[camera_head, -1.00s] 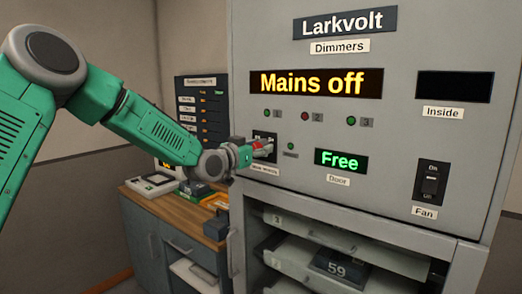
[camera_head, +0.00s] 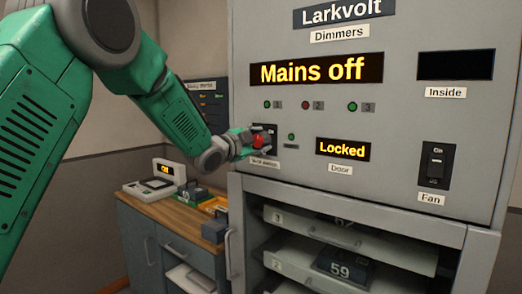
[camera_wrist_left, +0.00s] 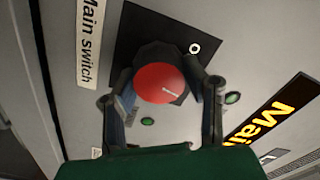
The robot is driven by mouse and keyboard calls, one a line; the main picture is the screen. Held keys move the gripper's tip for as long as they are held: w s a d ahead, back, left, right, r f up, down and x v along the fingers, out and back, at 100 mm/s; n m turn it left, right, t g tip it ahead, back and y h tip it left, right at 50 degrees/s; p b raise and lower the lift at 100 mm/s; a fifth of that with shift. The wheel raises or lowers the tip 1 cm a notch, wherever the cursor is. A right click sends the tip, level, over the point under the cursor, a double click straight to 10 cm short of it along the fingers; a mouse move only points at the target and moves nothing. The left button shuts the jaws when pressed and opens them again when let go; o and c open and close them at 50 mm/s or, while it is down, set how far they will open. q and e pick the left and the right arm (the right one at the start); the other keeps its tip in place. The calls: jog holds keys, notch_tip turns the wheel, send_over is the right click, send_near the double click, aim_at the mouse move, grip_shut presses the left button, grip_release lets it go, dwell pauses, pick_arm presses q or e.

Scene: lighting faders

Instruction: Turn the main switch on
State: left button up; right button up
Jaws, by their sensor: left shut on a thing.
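In the head view the red knob (camera_head: 259,141) sits at the lower left of the grey Larkvolt panel. My left gripper (camera_head: 256,140) is at the knob. In the wrist view my left gripper's fingers (camera_wrist_left: 162,85) are on both sides of the knob, shut on it. A short white line shows on the knob face. The big display (camera_head: 316,71) reads "Mains off". My right gripper is not in view.
The door display (camera_head: 342,149) reads "Locked". A fan switch (camera_head: 435,164) is at the right of the panel. Below are open drawers with a module marked 59 (camera_head: 341,268). A wooden-topped side cabinet (camera_head: 160,209) stands at the left with devices on it.

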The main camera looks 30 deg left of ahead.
pick_arm(q)
jog(key=m+b, duration=0.1)
jog(key=m, duration=0.1)
jog(key=f+m+b, duration=0.1)
jog(key=m+b, duration=0.1)
jog(key=shift+d+f, duration=0.1)
jog(key=shift+f, duration=0.05)
jog(key=shift+m+b, duration=1.15)
jog(key=shift+m, duration=0.15)
jog(key=o, duration=1.1)
jog(key=shift+o, duration=0.2)
jog(key=shift+r, duration=0.25)
